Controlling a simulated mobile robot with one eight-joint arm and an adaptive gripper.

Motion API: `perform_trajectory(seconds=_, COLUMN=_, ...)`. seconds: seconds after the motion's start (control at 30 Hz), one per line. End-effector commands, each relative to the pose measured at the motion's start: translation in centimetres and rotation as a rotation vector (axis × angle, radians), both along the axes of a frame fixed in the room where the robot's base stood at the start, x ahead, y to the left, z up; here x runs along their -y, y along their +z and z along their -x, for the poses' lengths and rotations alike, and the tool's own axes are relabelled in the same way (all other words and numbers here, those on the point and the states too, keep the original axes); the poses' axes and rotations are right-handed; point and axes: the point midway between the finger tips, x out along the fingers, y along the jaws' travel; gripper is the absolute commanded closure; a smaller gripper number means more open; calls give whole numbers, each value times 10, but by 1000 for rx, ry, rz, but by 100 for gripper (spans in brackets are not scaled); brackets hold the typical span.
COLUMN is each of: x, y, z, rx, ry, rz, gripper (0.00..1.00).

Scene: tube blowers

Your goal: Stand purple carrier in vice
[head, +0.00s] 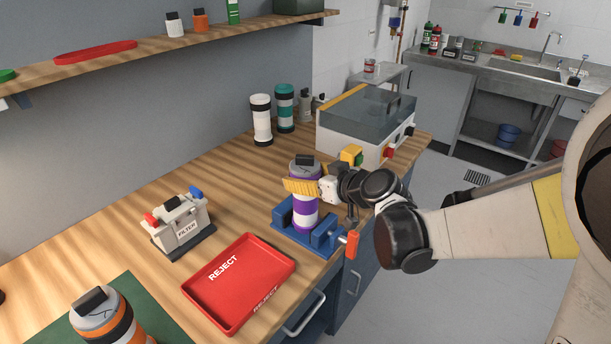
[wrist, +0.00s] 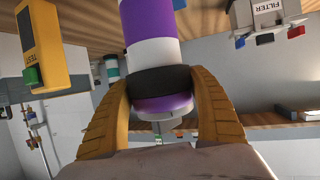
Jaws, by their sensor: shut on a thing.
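The purple carrier (head: 304,211), a purple and white tube with dark bands and a grey cap, stands upright at the blue vice (head: 322,242). Its lower end is between the vice jaws in the head view; whether it touches the vice floor is hidden. My gripper (head: 303,186) is shut on the upper part of the carrier. In the wrist view its yellow fingers (wrist: 162,105) lie either side of the dark band, with the purple and white body (wrist: 152,30) beyond. The vice has an orange handle (head: 352,244) at the front.
A red REJECT tray (head: 287,270) lies left of the vice, with a FILTER unit (head: 179,226) behind it. A white and an aqua carrier (head: 285,108) stand at the back. A clear-lidded machine (head: 365,120) is right of them. An orange carrier (head: 104,318) stands on a green mat.

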Motion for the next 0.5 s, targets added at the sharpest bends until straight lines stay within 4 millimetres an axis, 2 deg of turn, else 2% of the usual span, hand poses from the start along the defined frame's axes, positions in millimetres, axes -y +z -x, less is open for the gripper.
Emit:
perform_trajectory(seconds=0.2, x=0, y=0, z=0, rx=0, ry=0, rz=0, gripper=72)
perform_trajectory(seconds=0.23, x=0, y=0, z=0, rx=0, ry=0, rz=0, gripper=29)
perform_trajectory(seconds=0.3, x=0, y=0, z=0, rx=0, ry=0, rz=0, gripper=7)
perform_trajectory(seconds=0.33, x=0, y=0, z=0, rx=0, ry=0, rz=0, gripper=4)
perform_trajectory(seconds=0.5, x=0, y=0, z=0, rx=0, ry=0, rz=0, gripper=4)
